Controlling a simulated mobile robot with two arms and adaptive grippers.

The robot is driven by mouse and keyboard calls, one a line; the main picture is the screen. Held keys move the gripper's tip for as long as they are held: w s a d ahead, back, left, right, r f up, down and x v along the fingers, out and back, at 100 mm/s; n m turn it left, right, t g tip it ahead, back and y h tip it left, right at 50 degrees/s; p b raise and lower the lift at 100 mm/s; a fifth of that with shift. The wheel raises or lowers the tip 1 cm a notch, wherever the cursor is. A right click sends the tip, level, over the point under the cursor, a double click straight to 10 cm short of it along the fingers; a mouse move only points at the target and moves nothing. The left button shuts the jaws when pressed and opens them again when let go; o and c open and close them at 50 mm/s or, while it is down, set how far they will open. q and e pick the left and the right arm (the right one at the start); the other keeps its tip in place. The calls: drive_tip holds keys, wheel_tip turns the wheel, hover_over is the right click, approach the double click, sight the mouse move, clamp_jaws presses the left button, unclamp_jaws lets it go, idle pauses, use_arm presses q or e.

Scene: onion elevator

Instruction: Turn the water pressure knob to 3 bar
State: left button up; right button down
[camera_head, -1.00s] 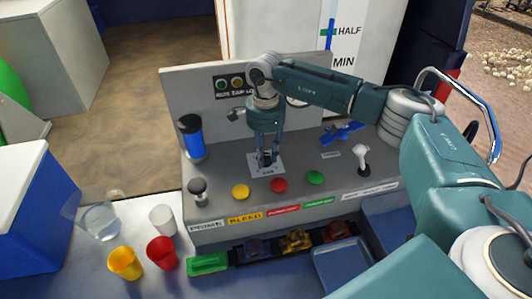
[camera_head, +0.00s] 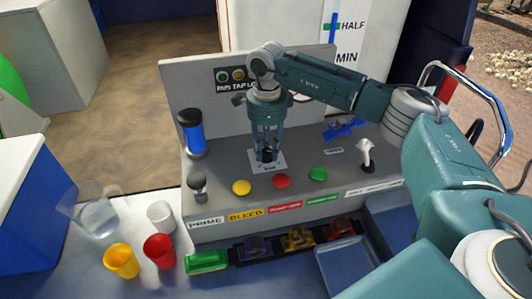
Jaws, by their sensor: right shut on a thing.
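The water pressure knob (camera_head: 267,155) is a small black knob on a white square plate (camera_head: 279,167) on the grey console. My right gripper (camera_head: 267,152) points straight down over the plate, its fingers shut on the knob and hiding much of it. A round gauge (camera_head: 300,97) on the back panel is mostly covered by my right arm, so its reading cannot be seen. My left gripper is not in view.
Yellow (camera_head: 241,187), red (camera_head: 281,181) and green (camera_head: 318,174) buttons line the console front. A white-handled lever (camera_head: 366,152), a blue valve handle (camera_head: 343,130), a blue cylinder (camera_head: 193,133) and a black knob (camera_head: 198,184) stand nearby. Cups and a pitcher (camera_head: 97,215) stand at left.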

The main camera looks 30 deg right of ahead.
sight(270, 151)
drive_tip(key=shift+d+r+m+b, duration=0.15)
drive_tip(key=shift+m+b, duration=0.6)
drive_tip(key=shift+m, duration=1.25)
drive_tip(key=shift+d, duration=0.1)
drive_tip(key=c, duration=1.4)
unclamp_jaws()
drive_tip(key=shift+c, duration=0.2)
drive_tip(key=shift+s+d, duration=0.1)
drive_tip(key=shift+s, duration=0.1)
drive_tip(key=shift+w, duration=0.1)
drive_tip(key=shift+w+a+r, duration=0.1)
drive_tip(key=shift+a+r, duration=0.1)
drive_tip(key=shift+r, duration=0.25)
wheel_tip(270, 151, up, 11)
drive_tip(key=shift+s+d, duration=0.2)
